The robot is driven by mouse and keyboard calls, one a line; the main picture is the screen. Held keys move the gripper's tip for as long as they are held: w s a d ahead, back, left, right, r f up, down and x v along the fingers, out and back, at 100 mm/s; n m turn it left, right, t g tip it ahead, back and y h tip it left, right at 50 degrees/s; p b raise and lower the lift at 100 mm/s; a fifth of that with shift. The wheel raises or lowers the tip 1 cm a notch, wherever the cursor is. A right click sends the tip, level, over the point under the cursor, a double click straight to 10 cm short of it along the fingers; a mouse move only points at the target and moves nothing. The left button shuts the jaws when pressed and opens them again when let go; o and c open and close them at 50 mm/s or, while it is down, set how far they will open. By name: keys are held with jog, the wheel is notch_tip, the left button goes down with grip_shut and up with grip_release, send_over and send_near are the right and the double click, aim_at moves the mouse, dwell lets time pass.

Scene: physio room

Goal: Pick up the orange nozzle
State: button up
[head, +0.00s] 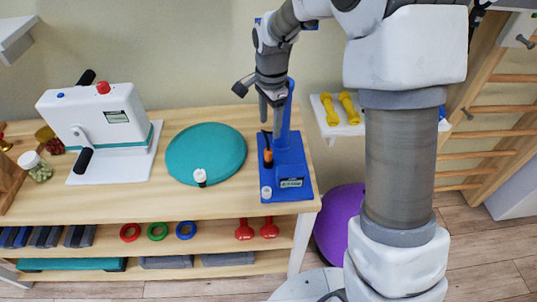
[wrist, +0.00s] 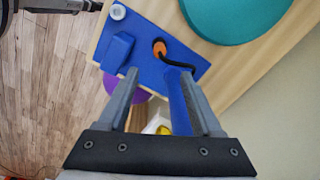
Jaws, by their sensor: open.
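The orange nozzle (head: 268,157) is a small piece on the blue stand (head: 290,176) at the right end of the wooden table. The wrist view shows its orange top (wrist: 159,47) with a black cable running from it towards the blue upright post (wrist: 178,100). My gripper (head: 271,118) is above the nozzle, beside the post. Its fingers (wrist: 158,75) are open, with nothing held between them. The post shows between the fingers, closer to the right one; I cannot tell whether they touch. The nozzle's lower part is hidden in the wrist view.
A teal disc (head: 206,153) lies left of the stand, with a white-capped bottle (head: 200,177) at its front edge. A white crank machine (head: 105,125) stands further left. Yellow dumbbells (head: 338,108) rest on a wall shelf at right. A purple ball (head: 340,222) is below the table's right end.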

aim_at(269, 150)
jog(key=f, duration=1.2)
jog(key=shift+a+f+b, duration=0.15)
jog(key=shift+a+b, duration=0.05)
jog(key=shift+b, duration=0.1)
grip_shut()
